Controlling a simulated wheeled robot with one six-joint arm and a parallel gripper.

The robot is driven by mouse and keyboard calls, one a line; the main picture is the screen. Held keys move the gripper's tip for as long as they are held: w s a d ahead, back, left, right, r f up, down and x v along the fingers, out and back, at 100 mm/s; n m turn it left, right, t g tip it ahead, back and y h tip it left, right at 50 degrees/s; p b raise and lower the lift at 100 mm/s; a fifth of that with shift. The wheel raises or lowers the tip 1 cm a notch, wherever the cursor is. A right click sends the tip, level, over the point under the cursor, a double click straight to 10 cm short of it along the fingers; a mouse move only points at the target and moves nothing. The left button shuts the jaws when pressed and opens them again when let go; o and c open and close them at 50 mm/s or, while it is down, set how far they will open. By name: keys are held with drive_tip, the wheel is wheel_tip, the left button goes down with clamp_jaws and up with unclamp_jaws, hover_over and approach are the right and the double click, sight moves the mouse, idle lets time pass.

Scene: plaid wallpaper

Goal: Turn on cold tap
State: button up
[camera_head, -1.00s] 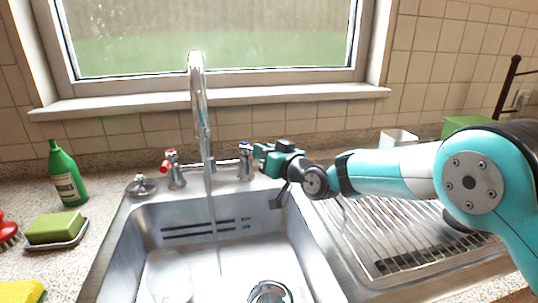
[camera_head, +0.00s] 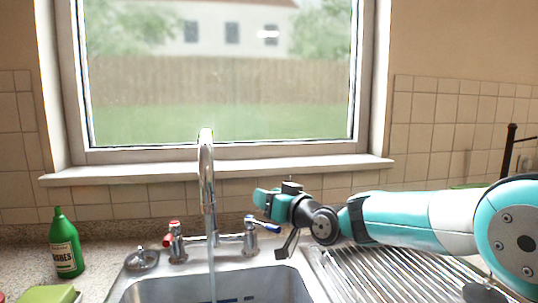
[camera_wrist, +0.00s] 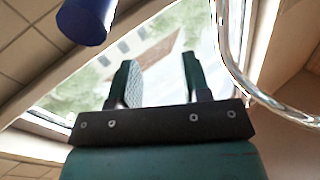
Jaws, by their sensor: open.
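The cold tap (camera_head: 251,238) is the chrome tap with a blue-ended lever, right of the spout. Its lever (camera_head: 265,226) now points to the right. My gripper (camera_head: 262,202) is open and empty, just above and behind this lever in the head view. In the wrist view its two fingers (camera_wrist: 160,84) stand apart with nothing between them. The blue lever end (camera_wrist: 86,20) is at the upper left there, outside the fingers. The tall chrome spout (camera_head: 207,180) has a thin stream of water (camera_head: 211,262) falling from it.
A red-marked hot tap (camera_head: 176,243) stands left of the spout. The sink (camera_head: 150,290) lies below and the ribbed drainer (camera_head: 380,275) is at the right. The window sill (camera_head: 300,167) runs behind. A green bottle (camera_head: 65,245) stands at the left.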

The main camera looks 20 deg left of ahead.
wheel_tip(320, 180, up, 13)
drive_tip(key=shift+f, duration=0.15)
idle(0.4)
drive_tip(key=s+d+f+m+g+h+p, duration=0.15)
drive_tip(key=s+d+h, duration=0.3)
drive_tip(key=d, duration=0.75)
drive_tip(key=s+d+f+m+g+h+p, duration=0.1)
drive_tip(key=s+d+f+h+p, duration=0.3)
drive_tip(key=d, duration=0.7)
drive_tip(key=s+d+f+g+h, duration=0.1)
drive_tip(key=s+d+f+g, duration=0.1)
drive_tip(key=s+d, duration=0.6)
drive_tip(key=s+d+f+m+g+h, duration=0.1)
drive_tip(key=s+d+f+g+h, duration=0.1)
drive_tip(key=s+d, duration=0.7)
drive_tip(key=s+f+g, duration=0.1)
drive_tip(key=s+f, duration=0.1)
drive_tip(key=s, duration=0.5)
drive_tip(key=shift+s+d, duration=0.25)
drive_tip(key=shift+d, duration=0.05)
drive_tip(key=shift+a+h, duration=0.1)
drive_tip(key=shift+h, duration=0.15)
